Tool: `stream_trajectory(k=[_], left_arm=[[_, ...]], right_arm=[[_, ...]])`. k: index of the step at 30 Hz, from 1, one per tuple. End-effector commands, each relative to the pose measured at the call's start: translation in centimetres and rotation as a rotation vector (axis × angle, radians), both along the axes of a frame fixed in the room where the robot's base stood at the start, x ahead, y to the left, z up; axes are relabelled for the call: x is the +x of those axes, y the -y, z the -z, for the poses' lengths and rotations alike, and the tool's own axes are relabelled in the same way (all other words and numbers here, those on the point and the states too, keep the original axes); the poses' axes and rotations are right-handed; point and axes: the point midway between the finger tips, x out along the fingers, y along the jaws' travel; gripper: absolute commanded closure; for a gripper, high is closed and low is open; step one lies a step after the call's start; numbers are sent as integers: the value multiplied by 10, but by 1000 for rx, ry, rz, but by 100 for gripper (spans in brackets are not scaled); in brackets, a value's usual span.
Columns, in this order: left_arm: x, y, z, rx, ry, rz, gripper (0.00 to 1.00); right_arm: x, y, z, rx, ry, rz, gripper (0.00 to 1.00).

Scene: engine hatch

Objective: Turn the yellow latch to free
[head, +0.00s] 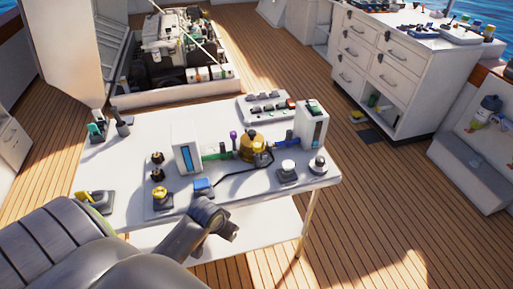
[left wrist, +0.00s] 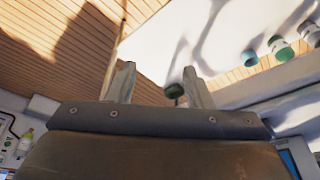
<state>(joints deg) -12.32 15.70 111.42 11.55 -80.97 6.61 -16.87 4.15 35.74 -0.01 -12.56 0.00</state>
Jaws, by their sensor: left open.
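Two yellow parts lie on the near left of the white table (head: 130,160) in the head view. One is a yellow knob on a dark base (head: 160,194); the other is a yellow piece on a dark mount (head: 90,197) at the table's left edge. I cannot tell which is the latch, or how either is turned. My left arm reaches in from the lower left, its wrist in front of the table's near edge, right of both parts. My left gripper (left wrist: 158,68) is open, with nothing between its fingers. My right gripper is not in view.
A brass round fitting (head: 253,145) stands between two white upright blocks. A blue block (head: 203,186) with a black cable is close to my wrist. An open engine hatch (head: 180,60) lies behind; wooden deck is free at right.

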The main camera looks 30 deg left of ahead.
Motion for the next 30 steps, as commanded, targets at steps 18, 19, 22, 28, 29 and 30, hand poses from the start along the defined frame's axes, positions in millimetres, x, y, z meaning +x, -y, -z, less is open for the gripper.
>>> stream_trajectory(k=[18,19,22,28,29,30], left_arm=[[170,-35,-251,-32,74,12,53],[172,-36,-261,-32,76,9,53],[177,-40,-286,-32,79,1,53],[180,-42,-298,-34,79,-4,53],[181,-42,-296,-34,78,-5,53],[182,-42,-293,-34,78,-5,53]], right_arm=[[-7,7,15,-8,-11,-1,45],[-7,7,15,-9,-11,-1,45],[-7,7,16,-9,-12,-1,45],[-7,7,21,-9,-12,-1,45],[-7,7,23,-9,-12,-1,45],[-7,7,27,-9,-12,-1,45]])
